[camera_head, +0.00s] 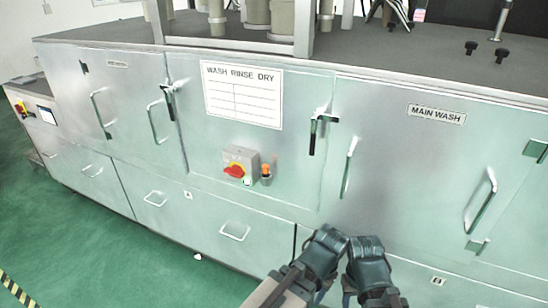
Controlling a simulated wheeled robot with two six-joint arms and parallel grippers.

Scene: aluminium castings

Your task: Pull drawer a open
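A row of shut drawer fronts runs along the bottom of a long metal cabinet. The left drawer (72,178) has U-shaped handles, one of them a pull (93,170). The middle drawer (195,222) has two handles (155,199) and a small tag (187,195). A right drawer (468,286) has a small tag (437,281) and is partly hidden by my arms. The tags are too small to read, so I cannot tell which drawer is a. My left gripper (332,240) and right gripper (364,246) are close together before the cabinet; neither visibly holds a handle.
Cabinet doors above carry protruding handles and latches (318,130). A red rotary switch (236,170) sits on a grey box, beside an orange-topped button (266,172). Green floor (110,255) is clear at lower left, with a striped line (14,288).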

